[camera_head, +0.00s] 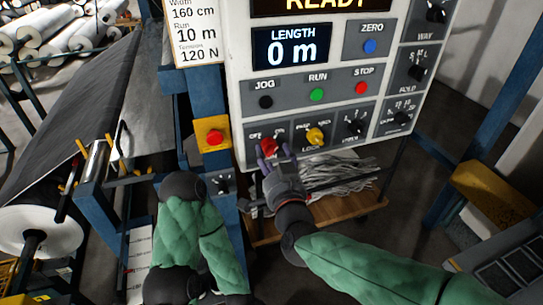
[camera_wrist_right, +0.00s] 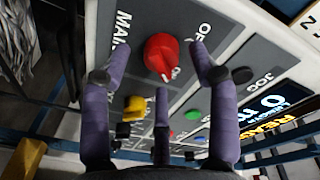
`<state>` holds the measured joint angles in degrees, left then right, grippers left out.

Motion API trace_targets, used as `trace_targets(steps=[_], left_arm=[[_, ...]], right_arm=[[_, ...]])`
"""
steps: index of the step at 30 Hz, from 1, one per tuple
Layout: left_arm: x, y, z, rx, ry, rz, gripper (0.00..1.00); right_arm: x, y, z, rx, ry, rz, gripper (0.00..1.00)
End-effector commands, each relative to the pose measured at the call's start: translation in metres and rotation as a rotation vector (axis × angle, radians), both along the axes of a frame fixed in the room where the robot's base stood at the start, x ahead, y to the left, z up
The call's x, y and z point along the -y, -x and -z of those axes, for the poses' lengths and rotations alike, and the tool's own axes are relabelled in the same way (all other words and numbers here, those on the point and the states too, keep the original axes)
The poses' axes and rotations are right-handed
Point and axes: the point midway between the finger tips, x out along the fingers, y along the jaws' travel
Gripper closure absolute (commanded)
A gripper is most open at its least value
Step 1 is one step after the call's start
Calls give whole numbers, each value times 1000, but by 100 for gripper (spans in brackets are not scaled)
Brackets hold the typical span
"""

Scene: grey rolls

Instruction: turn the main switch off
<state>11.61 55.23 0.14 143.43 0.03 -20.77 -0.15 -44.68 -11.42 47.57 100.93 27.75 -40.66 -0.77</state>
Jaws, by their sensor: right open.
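The main switch is a red knob (camera_head: 268,147) at the lower left of the white control panel (camera_head: 239,100). In the right wrist view the red knob (camera_wrist_right: 160,52) shows close up, with MAIN lettering beside it and an OFF label partly seen. Its pale mark points down and right there, on the side away from the OFF label. My right gripper (camera_head: 276,158) is at the knob, its purple fingers open and spread around it in the wrist view (camera_wrist_right: 158,66). I cannot tell whether any finger touches it. My left gripper is not in view; only my left arm shows.
A yellow selector (camera_head: 315,136) and black knobs sit right of the red knob. JOG, RUN and STOP buttons (camera_head: 363,88) are above. A red button on a yellow box (camera_head: 213,137) is close on the left. A wooden shelf (camera_head: 330,215) lies below the panel.

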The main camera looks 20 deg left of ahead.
Motion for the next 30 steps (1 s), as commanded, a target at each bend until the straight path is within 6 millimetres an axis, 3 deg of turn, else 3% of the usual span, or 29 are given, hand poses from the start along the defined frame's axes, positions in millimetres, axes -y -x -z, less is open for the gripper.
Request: trace_targets(steps=[6, 16, 22, 30], left_arm=[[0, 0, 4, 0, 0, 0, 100], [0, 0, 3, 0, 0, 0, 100], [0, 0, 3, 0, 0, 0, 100], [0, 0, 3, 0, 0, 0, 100]], right_arm=[[-8, -14, 0, 0, 1, 0, 40], [-9, -16, -1, 2, 0, 0, 40], [-9, -16, 0, 1, 1, -1, 94], [-9, -16, 0, 6, 10, -1, 94]])
